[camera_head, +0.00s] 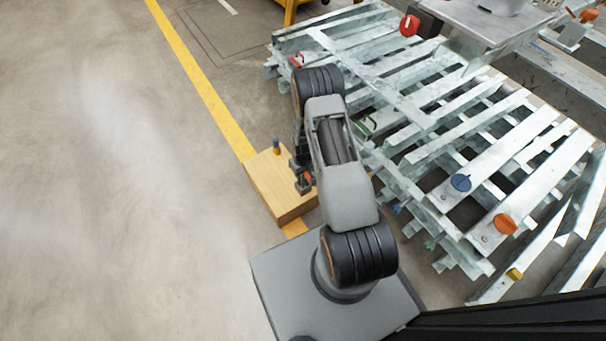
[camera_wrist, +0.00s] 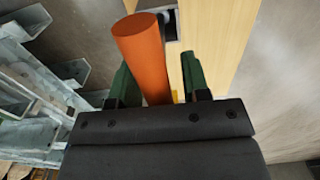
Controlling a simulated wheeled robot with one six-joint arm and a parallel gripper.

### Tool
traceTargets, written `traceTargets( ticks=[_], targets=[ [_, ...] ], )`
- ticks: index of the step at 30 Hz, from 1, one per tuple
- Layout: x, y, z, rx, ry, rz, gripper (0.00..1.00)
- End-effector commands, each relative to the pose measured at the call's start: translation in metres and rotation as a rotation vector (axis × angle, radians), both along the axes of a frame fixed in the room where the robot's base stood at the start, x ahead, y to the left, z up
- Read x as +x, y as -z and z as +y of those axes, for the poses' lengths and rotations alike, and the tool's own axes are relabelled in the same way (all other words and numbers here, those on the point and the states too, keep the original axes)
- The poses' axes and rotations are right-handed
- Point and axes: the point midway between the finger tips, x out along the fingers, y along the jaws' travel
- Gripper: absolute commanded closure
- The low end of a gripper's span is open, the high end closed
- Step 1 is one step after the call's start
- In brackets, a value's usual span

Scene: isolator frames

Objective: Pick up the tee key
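The tee key's likely handle is a plain orange bar (camera_wrist: 145,60) between my gripper's (camera_wrist: 160,85) two green fingers in the wrist view. The gripper looks open: a gap shows between the bar and the right finger, while the left finger overlaps the bar's edge. Contact there is unclear. The bar's lower part is hidden behind the gripper body. In the head view my gripper (camera_head: 302,182) is low at the right side of a wooden block (camera_head: 270,185), with a small orange patch at it. The rest of the key is hidden.
A small blue-topped piece (camera_head: 276,146) stands at the block's far end. Galvanised metal frames (camera_head: 450,150) with red, green, blue and orange handles fill the right side, close to my arm. The concrete floor on the left is clear, with a yellow line (camera_head: 200,80) across it.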

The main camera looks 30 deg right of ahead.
Motion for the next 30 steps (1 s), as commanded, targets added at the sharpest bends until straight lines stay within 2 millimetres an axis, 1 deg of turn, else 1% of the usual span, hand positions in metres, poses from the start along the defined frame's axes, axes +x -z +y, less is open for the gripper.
traceTargets(
  ticks=[1,2,13,23,26,30],
  targets=[
    [0.000,0.000,0.000,0.000,0.000,0.000,0.62],
    [0.000,0.000,0.000,0.000,0.000,0.000,0.65],
    [0.000,0.000,0.000,0.000,0.000,0.000,1.00],
    [0.000,-0.003,0.000,0.000,0.000,-0.001,1.00],
    [0.001,-0.014,0.000,-0.001,0.000,-0.002,1.00],
    [0.001,-0.039,0.000,-0.001,0.000,-0.003,1.00]
  ],
)
